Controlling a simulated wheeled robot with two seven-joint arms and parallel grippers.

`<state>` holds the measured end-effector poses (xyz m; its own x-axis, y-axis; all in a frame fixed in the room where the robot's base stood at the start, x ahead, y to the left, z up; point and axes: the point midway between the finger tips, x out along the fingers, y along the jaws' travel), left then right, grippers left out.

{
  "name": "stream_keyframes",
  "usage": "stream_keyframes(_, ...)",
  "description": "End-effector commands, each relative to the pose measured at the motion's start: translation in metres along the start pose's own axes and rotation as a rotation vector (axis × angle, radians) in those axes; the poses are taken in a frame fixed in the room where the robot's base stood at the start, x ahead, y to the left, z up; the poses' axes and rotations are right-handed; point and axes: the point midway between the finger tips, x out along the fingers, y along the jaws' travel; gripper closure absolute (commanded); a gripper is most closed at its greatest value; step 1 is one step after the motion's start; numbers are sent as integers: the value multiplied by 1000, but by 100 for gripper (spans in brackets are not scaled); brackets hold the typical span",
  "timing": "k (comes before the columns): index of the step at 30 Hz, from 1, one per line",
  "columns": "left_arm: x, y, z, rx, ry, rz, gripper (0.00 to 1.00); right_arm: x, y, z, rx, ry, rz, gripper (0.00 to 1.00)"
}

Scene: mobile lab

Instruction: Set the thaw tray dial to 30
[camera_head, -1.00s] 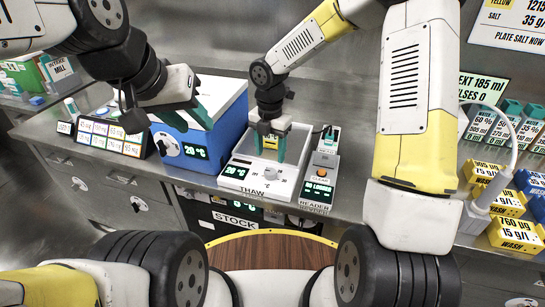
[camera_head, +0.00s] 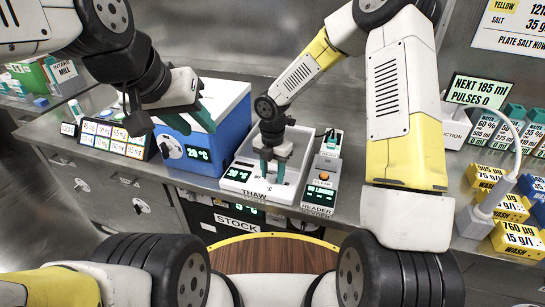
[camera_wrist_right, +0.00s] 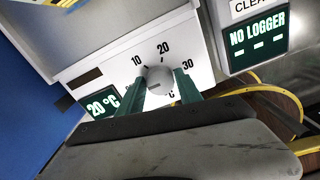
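The thaw tray (camera_head: 238,186) is a white unit on the bench with a green display (camera_wrist_right: 103,101) reading 20 °C. Its round grey dial (camera_wrist_right: 160,80) has a printed scale with 10, 20 and 30; I cannot make out where its pointer sits. My right gripper (camera_head: 271,173) is down over the tray's front panel. In the right wrist view its teal fingers (camera_wrist_right: 163,88) flank the dial closely, one each side; whether they press on it is unclear. My left gripper (camera_head: 190,117) is open and empty in front of the blue box.
A blue box (camera_head: 197,140) with a white lid stands left of the tray. The reader (camera_head: 322,185), showing NO LOGGER, stands close on the right. Yellow wash blocks (camera_head: 515,236) are at the far right.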

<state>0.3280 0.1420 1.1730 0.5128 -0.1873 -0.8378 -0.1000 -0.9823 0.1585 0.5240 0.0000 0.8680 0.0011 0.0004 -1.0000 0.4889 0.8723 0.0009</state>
Motion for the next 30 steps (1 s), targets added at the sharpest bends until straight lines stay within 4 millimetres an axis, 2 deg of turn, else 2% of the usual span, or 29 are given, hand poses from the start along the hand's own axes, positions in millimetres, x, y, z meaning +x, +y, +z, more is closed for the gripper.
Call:
stream_keyframes(1, 0, 0, 0, 0, 0, 0, 64, 0, 0, 0, 0, 0, 0, 70)
stream_keyframes(6, 0, 0, 0, 0, 0, 0, 64, 0, 0, 0, 0, 0, 0, 100)
stream_keyframes(17, 0, 0, 0, 0, 0, 0, 64, 0, 1, 0, 57, 0, 1, 100)
stream_keyframes(30, 0, 0, 0, 0, 0, 0, 64, 0, 1, -1, 401, 0, 0, 100)
